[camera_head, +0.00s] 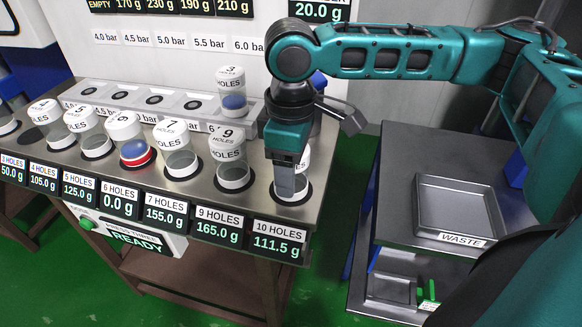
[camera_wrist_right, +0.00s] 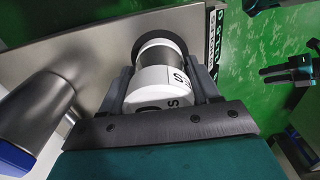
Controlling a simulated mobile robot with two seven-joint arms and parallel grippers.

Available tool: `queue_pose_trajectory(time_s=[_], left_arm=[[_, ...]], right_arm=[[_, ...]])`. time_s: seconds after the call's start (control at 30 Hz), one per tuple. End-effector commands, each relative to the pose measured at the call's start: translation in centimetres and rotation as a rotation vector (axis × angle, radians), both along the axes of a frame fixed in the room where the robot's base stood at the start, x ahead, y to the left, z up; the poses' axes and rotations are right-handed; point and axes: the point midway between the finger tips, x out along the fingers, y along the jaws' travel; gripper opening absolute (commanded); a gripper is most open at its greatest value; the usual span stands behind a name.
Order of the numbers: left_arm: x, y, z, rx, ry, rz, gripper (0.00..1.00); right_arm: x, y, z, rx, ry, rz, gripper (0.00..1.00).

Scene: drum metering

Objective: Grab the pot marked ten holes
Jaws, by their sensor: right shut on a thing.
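The ten-hole pot (camera_head: 291,190) is clear and white and stands at the right end of the front row, behind the display "10 HOLES 111.5 g" (camera_head: 277,236). My right gripper (camera_head: 286,180) is shut around it from above and hides much of it. In the wrist view the pot's white part (camera_wrist_right: 158,90), with part of its lettering showing, is between the two fingers. The pot is upright at its dark ring seat (camera_wrist_right: 158,42); I cannot tell whether it has lifted.
The nine-hole pot (camera_head: 229,160) stands close on the left, with several more pots along the row. A three-hole pot (camera_head: 232,92) stands on the raised ledge (camera_head: 195,123) behind. A grey waste tray (camera_head: 459,207) lies on the side table (camera_head: 410,160) at right, beyond a floor gap.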

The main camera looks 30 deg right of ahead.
Motion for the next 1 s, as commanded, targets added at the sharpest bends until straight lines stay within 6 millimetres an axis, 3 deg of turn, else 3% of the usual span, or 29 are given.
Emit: queue_pose_trajectory(time_s=[0.27,0.67,0.87,1.0], left_arm=[[0.0,0.1,-0.1,0.001,0.0,0.001,0.43],[-0.1,0.2,0.2,0.003,0.0,0.001,0.43],[-0.2,0.4,0.8,0.008,0.0,0.003,0.43],[-0.5,0.9,1.2,0.018,0.007,0.01,0.43]], right_arm=[[0.0,0.0,0.0,0.0,0.0,0.0,0.23],[0.1,0.0,1.0,0.001,-0.004,0.0,0.23],[0.1,0.0,4.4,0.001,-0.006,0.0,0.23],[0.2,0.1,8.3,0.002,-0.007,0.001,0.23]])
